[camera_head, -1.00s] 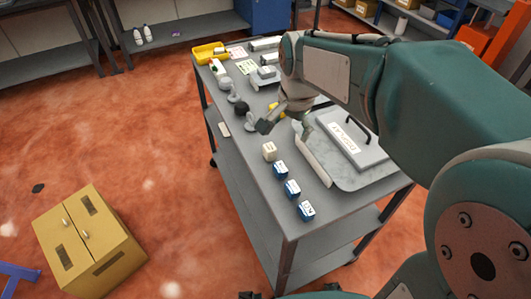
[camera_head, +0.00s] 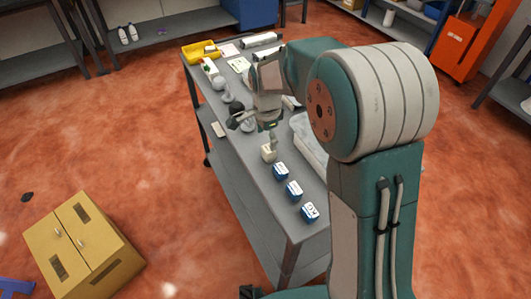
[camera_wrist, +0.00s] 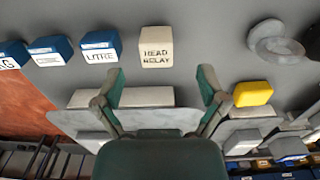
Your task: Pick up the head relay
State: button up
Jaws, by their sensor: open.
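The head relay (camera_wrist: 156,47) is a cream cube with "HEAD RELAY" in dark letters on its face. In the wrist view it stands upper centre, in line with the space between my fingertips but beyond them. In the head view the head relay (camera_head: 268,153) sits on the grey cart top, near its left long edge. My gripper (camera_head: 256,129) hangs just behind and above it. In the wrist view my gripper (camera_wrist: 161,84) is open, its two green-tipped fingers spread wide with nothing between them.
Blue labelled blocks (camera_head: 294,190) stand in a row just in front of the relay. A yellow block (camera_wrist: 252,93) lies to its right in the wrist view. A pale tray (camera_head: 309,137) is partly hidden by my arm. A yellow bin (camera_head: 200,51) is at the cart's far end.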

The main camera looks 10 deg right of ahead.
aim_at(267, 148)
jog(key=f, duration=0.2)
jog(key=d+f, duration=0.1)
jog(key=f, duration=0.1)
jog(key=shift+s, duration=0.1)
jog(key=shift+f, duration=0.35)
jog(key=shift+a, duration=0.35)
jog(key=c, duration=1.1)
jog(key=shift+d, duration=0.25)
jog(key=shift+c, duration=0.5)
